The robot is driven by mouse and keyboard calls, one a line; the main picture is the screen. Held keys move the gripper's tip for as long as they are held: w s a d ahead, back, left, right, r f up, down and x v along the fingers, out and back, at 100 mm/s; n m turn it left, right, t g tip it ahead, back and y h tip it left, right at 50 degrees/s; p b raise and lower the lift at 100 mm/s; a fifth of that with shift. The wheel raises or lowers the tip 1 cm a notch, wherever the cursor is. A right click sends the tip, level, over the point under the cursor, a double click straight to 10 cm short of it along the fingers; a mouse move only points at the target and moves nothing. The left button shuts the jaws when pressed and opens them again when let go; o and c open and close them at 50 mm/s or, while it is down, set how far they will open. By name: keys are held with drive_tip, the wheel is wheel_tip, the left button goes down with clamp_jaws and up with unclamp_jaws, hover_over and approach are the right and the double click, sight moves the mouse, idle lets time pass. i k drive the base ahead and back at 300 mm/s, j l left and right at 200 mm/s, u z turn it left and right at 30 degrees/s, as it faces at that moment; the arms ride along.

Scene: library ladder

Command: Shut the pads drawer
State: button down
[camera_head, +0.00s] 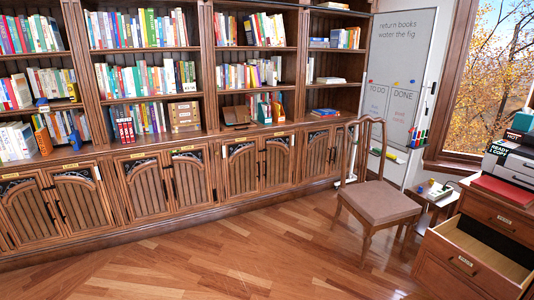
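A wooden drawer cabinet (499,218) stands at the lower right, partly cut off by the picture's edge. Its upper drawer front looks closed. Below it, a drawer (461,263) is pulled well out toward the left, and its pale inside shows. It has a small handle and label on its front. The label is too small to read, so I cannot tell whether this is the pads drawer. A dark area shows at the back of the opening. My gripper is not in view.
A wooden chair (378,203) stands left of the open drawer, with a small side table (436,204) behind. A printer (511,163) and red book (504,191) sit on the cabinet. Bookshelves (204,80) line the back wall. The wooden floor (230,262) is clear at centre.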

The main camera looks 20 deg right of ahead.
sight(445, 270)
drive_tip(key=i+l+z, duration=0.15)
drive_tip(key=i+z, duration=0.3)
drive_tip(key=i, duration=0.15)
drive_tip(key=i+z, duration=0.5)
drive_tip(key=i+j+z, duration=0.45)
drive_tip(key=i, duration=0.15)
drive_tip(key=i+l+z, duration=0.1)
drive_tip(key=i, duration=0.4)
drive_tip(key=i+l+z, duration=0.1)
drive_tip(key=i+l, duration=0.15)
drive_tip(key=i, duration=0.3)
drive_tip(key=u, duration=0.45)
